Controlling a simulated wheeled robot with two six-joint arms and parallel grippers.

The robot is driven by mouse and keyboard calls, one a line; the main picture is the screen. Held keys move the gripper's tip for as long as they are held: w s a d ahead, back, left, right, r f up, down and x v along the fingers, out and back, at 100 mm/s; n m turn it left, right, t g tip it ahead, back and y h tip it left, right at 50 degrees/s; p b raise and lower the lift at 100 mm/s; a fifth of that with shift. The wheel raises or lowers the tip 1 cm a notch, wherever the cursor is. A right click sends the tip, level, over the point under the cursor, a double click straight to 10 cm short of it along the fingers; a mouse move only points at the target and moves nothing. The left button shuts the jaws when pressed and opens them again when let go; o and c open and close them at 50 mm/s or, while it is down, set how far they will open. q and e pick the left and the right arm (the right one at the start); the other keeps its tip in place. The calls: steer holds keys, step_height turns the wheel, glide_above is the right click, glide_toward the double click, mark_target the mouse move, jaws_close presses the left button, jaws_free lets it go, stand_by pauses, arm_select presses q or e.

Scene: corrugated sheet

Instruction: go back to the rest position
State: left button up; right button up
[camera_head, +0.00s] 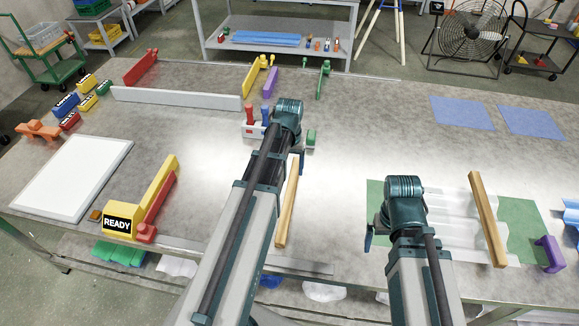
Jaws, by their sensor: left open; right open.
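My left gripper (284,140) is over the middle of the grey table, mostly hidden under its own wrist, beside a white holder (253,130) with red and blue handles. My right gripper (392,222) is at the left edge of a green mat (524,228), with one blue finger showing and the rest hidden by the wrist. Both are open, and I see nothing held. A pale corrugated sheet (455,232) lies on the mat, partly hidden by my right arm. A wooden strip (487,218) lies across its right part.
Another wooden strip (287,210) lies right of my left arm. A white board (75,175) and a yellow-red READY block (122,219) are at the left. A long grey bar (175,98) lies farther back. Blue sheets (462,113) lie back right, with bare table in front of them.

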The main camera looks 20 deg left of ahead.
mark_target(290, 195)
arm_select(q)
steer(key=shift+f, duration=0.1)
arm_select(e)
steer(key=shift+f, duration=0.1)
arm_select(q)
step_height(290, 195, down, 13)
steer(key=b, duration=1.3)
steer(key=shift+f+b, duration=0.2)
steer(key=shift+b, duration=0.1)
arm_select(e)
step_height(290, 195, down, 13)
steer(key=shift+f, duration=0.2)
arm_select(q)
steer(key=shift+r, duration=0.15)
arm_select(e)
steer(key=shift+r, duration=0.1)
